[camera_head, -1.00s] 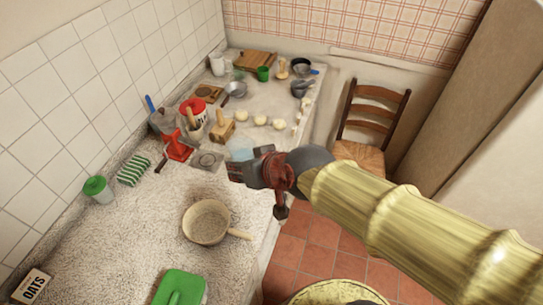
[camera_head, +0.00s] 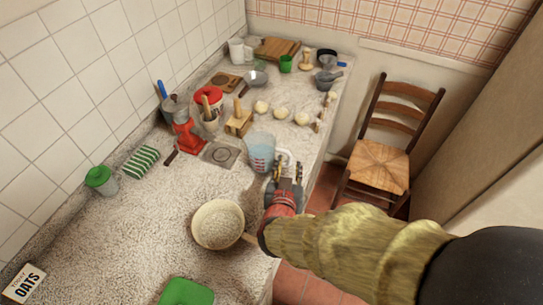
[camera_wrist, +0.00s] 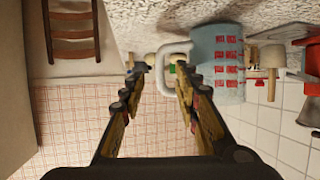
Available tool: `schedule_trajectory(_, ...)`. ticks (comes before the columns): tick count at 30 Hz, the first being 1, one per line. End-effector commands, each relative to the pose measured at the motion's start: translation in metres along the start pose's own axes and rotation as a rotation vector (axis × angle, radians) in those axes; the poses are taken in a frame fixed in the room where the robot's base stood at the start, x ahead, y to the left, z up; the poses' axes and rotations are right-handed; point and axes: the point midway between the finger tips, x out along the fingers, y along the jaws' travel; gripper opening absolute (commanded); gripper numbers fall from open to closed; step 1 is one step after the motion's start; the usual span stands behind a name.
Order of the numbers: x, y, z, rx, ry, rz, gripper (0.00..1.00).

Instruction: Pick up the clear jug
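The clear jug (camera_head: 261,152) stands upright on the speckled counter, a bluish see-through measuring jug with red markings and a white handle on its right side. In the wrist view the jug (camera_wrist: 218,62) appears upside down at upper right, its white handle reaching between the fingertips. My gripper (camera_head: 288,172) is at the handle side of the jug, near the counter's right edge. In the wrist view my gripper (camera_wrist: 158,72) is open, one finger on each side of the handle. I cannot tell whether either finger touches it.
A beige pan (camera_head: 218,225) sits in front of the jug, its handle close to my arm. A red tool (camera_head: 187,137) is to the left. A chair (camera_head: 382,165) stands right of the counter.

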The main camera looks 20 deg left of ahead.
Motion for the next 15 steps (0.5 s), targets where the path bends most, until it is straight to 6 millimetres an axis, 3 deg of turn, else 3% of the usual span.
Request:
schedule_trajectory(3, 0.02, 0.001, 0.002, 0.001, 0.0, 0.003, 0.32)
schedule_trajectory(11, 0.038, 0.0, 0.001, 0.001, -0.001, 0.0, 0.32)
schedule_trajectory(15, 0.059, 0.001, 0.003, 0.001, -0.002, 0.002, 0.32)
